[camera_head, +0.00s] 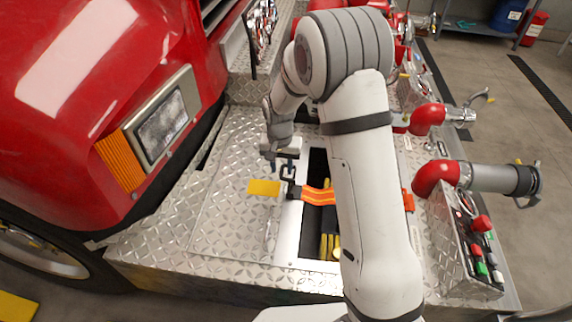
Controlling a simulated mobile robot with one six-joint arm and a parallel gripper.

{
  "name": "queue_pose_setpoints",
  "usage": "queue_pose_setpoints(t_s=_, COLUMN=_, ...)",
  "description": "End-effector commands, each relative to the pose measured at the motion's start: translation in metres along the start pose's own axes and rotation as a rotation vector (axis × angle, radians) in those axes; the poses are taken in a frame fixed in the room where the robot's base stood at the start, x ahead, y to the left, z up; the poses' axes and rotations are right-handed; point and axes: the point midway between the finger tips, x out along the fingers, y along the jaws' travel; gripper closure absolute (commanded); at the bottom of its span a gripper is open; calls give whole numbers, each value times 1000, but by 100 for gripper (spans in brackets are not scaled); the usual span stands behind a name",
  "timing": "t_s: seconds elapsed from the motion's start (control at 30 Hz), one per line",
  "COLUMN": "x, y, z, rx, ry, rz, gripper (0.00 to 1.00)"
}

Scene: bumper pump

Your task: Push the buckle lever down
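The buckle (290,184) is a small dark metal piece on the diamond-plate bumper deck, at the left rim of a dark rectangular opening. An orange strap (318,195) runs right from it across the opening and passes behind my arm. My gripper (268,156) hangs just above and left of the buckle, pointing down. Its fingers are small and dark here, so I cannot tell whether they are apart or whether they touch the buckle. The lever's exact position is too small to make out.
A yellow plate (263,187) lies beside the buckle. The opening (318,165) holds yellow items. A red fire truck body (80,80) stands left. Red pipe elbows (436,178) and a control panel (478,245) with coloured knobs stand right. The left deck is clear.

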Motion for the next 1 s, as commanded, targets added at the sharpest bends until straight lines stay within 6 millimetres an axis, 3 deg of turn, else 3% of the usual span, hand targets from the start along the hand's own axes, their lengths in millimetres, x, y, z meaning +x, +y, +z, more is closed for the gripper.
queue_pose_setpoints(t_s=0.27, x=2, y=0, z=0, rx=-1, ry=1, rz=0, gripper=67)
queue_pose_setpoints(t_s=0.7, x=2, y=0, z=0, rx=-1, ry=0, rz=0, gripper=100)
queue_pose_setpoints(t_s=1.0, x=2, y=0, z=0, rx=-1, ry=0, rz=0, gripper=100)
